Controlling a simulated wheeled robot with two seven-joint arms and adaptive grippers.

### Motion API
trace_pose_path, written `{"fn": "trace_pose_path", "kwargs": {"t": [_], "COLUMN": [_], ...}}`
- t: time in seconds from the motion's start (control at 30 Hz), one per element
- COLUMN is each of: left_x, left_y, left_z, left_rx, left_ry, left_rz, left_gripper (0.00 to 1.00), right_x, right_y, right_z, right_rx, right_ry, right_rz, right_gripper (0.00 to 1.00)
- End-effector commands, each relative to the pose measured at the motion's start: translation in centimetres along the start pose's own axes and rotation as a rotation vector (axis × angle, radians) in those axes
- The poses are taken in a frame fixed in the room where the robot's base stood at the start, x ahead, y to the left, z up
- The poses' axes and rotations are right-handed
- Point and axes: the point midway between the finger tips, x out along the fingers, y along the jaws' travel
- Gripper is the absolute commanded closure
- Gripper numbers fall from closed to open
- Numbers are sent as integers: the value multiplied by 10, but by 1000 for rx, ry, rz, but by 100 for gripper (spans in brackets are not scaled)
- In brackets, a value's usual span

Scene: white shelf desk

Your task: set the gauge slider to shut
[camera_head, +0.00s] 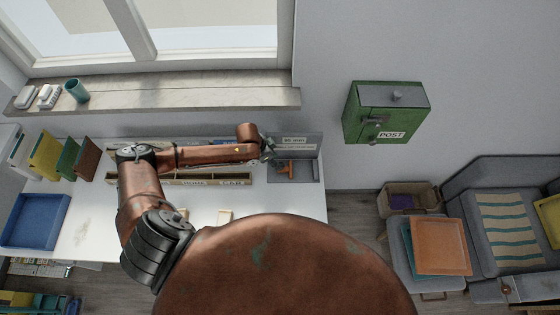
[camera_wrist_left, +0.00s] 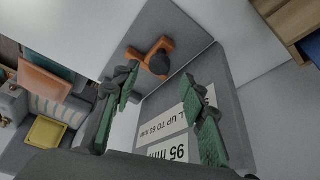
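The gauge (camera_head: 308,168) is a grey base with an upright labelled board at the right end of the white desk. On its base is an orange slider (camera_head: 285,166). In the left wrist view the orange slider (camera_wrist_left: 136,53) has a dark round knob (camera_wrist_left: 159,62), and the board's labels (camera_wrist_left: 180,122) read "95 mm" and "UP TO 60 mm". My left gripper (camera_head: 268,150) is beside the gauge; its green fingers (camera_wrist_left: 160,76) are spread, with the knob beyond their tips and nothing between them. Contact with the slider cannot be made out. My right gripper is in neither view.
A labelled wooden divided box (camera_head: 200,181) lies along the desk below my left forearm. A blue tray (camera_head: 36,220) and upright folders are at the left. A green post box (camera_head: 387,112) hangs on the wall at right. The white desk front (camera_head: 95,225) has free room.

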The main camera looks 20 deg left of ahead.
Motion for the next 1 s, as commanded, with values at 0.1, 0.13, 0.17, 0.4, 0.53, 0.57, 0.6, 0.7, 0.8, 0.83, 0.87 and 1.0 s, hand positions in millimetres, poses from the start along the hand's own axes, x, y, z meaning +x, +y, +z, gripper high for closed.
{"fn": "trace_pose_path", "kwargs": {"t": [0.1,0.13,0.17,0.4,0.53,0.57,0.6,0.7,0.8,0.83,0.87,1.0], "left_x": [20,24,28,44,45,45,45,45,45,45,45,44], "left_y": [1,1,0,0,0,0,0,0,0,0,0,0], "left_z": [-2,-2,-2,-1,-1,-1,-1,-1,0,0,0,0], "left_rx": [2,2,2,3,3,3,3,2,2,2,2,2], "left_ry": [1,1,0,0,1,1,1,1,1,1,1,1], "left_rz": [0,0,0,-1,-1,-1,-1,-1,-1,-1,-1,-1], "left_gripper": [61,61,61,61,61,61,61,64,71,73,75,85], "right_x": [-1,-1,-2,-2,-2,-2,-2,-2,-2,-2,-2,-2], "right_y": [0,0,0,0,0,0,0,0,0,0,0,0], "right_z": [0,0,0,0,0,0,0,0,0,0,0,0], "right_rx": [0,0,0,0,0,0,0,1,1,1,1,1], "right_ry": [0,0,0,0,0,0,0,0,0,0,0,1], "right_rz": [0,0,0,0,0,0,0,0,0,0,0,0], "right_gripper": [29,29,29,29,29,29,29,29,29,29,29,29]}}
